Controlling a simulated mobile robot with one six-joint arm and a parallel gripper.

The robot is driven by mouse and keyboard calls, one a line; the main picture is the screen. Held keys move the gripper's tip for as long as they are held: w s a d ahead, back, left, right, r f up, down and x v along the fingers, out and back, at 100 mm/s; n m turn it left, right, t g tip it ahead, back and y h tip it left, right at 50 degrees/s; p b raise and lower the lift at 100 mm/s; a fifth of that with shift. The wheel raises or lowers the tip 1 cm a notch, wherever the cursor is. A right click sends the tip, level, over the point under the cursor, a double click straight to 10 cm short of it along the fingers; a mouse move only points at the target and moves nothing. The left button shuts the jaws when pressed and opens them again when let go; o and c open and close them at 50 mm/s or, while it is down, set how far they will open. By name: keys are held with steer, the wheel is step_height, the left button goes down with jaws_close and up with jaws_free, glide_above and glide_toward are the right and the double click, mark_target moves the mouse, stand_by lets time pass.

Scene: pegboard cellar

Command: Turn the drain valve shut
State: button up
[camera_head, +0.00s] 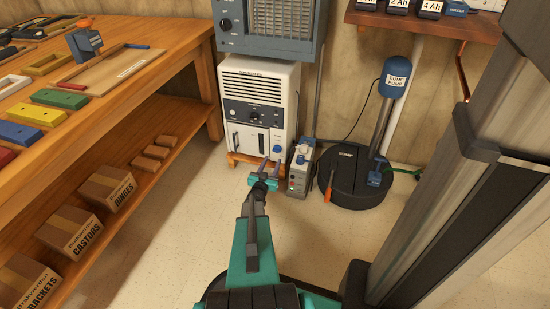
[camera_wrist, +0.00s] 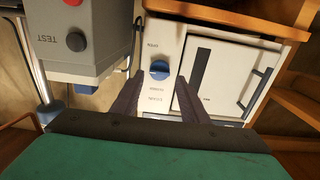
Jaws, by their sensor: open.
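The drain valve is a small round blue knob (camera_wrist: 160,70) on the white panel of the dehumidifier (camera_head: 260,97), with small print above and below it in the wrist view. Its handle bar looks roughly crosswise in that view. In the head view the blue knob (camera_head: 277,149) shows low on the right of the machine's front, just beyond my fingers. My gripper (camera_head: 270,165) is open and empty in front of it. In the wrist view my gripper's two dark fingers (camera_wrist: 161,82) stand left and right of the knob with gaps. I cannot tell whether they reach its depth.
A grey box with a red button (camera_wrist: 75,41) and the word TEST stands close beside the knob; it also shows in the head view (camera_head: 300,165). A black sump lid (camera_head: 352,180) with a blue pump (camera_head: 396,77) is to the right. A workbench (camera_head: 150,45) fills the left. Floor between is clear.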

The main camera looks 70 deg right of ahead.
mark_target(277, 151)
steer(key=d+b, duration=0.1)
steer(key=d, duration=0.5)
steer(key=shift+w+d+b, duration=0.2)
steer(key=shift+b, duration=0.15)
